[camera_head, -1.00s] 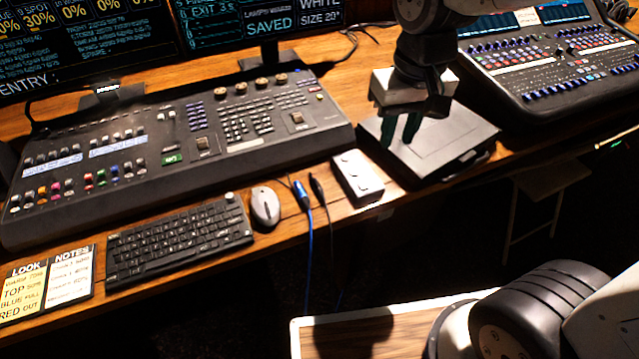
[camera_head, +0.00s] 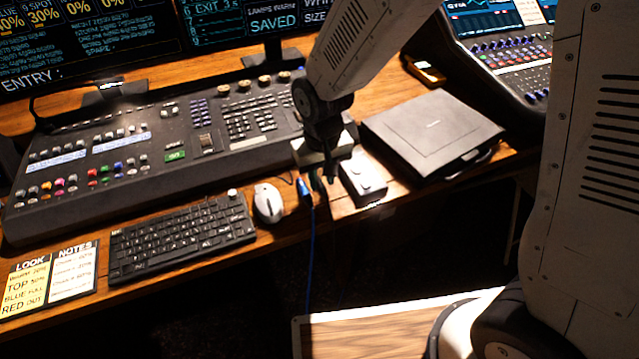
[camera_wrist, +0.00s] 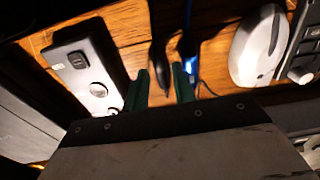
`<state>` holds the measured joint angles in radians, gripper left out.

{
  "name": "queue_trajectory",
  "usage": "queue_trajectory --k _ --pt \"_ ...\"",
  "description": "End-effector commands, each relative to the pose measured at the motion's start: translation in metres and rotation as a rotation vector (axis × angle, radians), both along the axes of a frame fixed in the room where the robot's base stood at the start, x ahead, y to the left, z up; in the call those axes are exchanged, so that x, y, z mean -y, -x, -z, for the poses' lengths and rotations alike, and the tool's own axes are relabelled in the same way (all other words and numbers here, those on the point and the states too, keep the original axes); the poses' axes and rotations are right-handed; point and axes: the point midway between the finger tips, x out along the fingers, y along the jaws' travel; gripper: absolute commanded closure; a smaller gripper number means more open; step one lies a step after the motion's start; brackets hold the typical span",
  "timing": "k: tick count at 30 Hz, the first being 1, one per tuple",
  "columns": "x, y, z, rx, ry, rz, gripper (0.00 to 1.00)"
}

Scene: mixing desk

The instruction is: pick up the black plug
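The black plug (camera_wrist: 158,56) lies on the wooden desk in the wrist view, its cable running to the top edge. My gripper (camera_wrist: 161,68) is open, with its two green fingers pointing down at the desk. In that view the plug shows in the gap between the fingers; I cannot tell how far above it the fingertips are. In the head view my gripper (camera_head: 322,184) is over the desk's front edge, between the mouse and the white box, and hides the black plug.
A blue plug (camera_head: 304,188) with a blue cable lies just left of my gripper, close beside the black one. A white box (camera_head: 362,178) is just right. A grey mouse (camera_head: 268,203), keyboard (camera_head: 180,237) and closed black laptop-like case (camera_head: 432,130) are near.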

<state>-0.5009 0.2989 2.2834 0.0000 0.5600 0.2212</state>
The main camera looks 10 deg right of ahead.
Motion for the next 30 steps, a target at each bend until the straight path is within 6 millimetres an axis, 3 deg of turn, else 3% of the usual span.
queue_trajectory --k 4,12,15,30 --pt "0.000 0.000 0.016 -0.001 0.000 0.000 0.74" --pt "0.000 0.000 0.018 0.001 0.000 0.000 0.74" --pt "0.000 0.000 0.018 0.001 0.000 0.000 1.00" --pt "0.000 -0.001 0.015 0.002 -0.001 0.000 1.00"
